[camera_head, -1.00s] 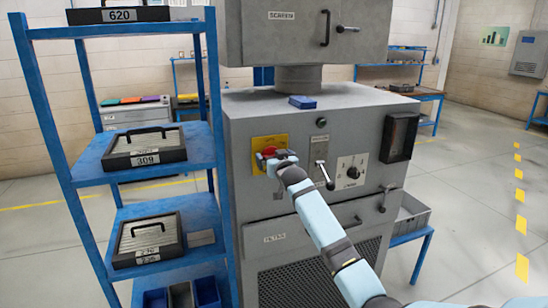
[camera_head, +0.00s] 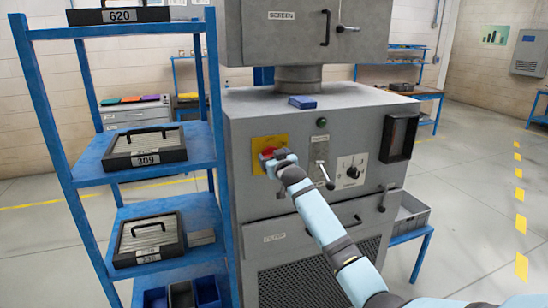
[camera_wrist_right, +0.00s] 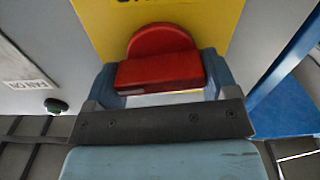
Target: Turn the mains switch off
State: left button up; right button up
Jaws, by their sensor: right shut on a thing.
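The mains switch (camera_head: 266,153) is a red rotary knob on a yellow plate (camera_head: 281,141) on the front of the grey machine. In the right wrist view the red knob (camera_wrist_right: 160,68) has a rounded back and a straight grip bar. My right gripper (camera_head: 272,161) is at the knob, with its blue-grey fingers on both sides of the bar, shut on it. The gripper hides part of the knob in the head view. My left gripper is out of view.
A round green lamp (camera_head: 322,122) is right of the plate. A lever (camera_head: 325,175) and a dial panel (camera_head: 351,171) are close to my right arm. A blue shelf (camera_head: 91,168) with cases stands close on the left. Open floor lies to the right.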

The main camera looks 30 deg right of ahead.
jog(key=n+p, duration=0.1)
jog(key=n, duration=0.3)
jog(key=n+p, duration=0.1)
jog(key=n, duration=0.3)
jog(key=shift+a, duration=0.15)
jog(key=n+p, duration=0.1)
jog(key=n, duration=0.2)
jog(key=shift+n, duration=0.3)
jog(key=n+p, duration=0.1)
jog(key=n, duration=0.3)
jog(key=shift+a+f+n, duration=0.1)
jog(key=shift+a+n, duration=0.05)
jog(key=shift+n, duration=0.45)
jog(key=o, duration=0.8)
jog(key=shift+b+v, duration=0.85)
jog(key=shift+v, duration=6)
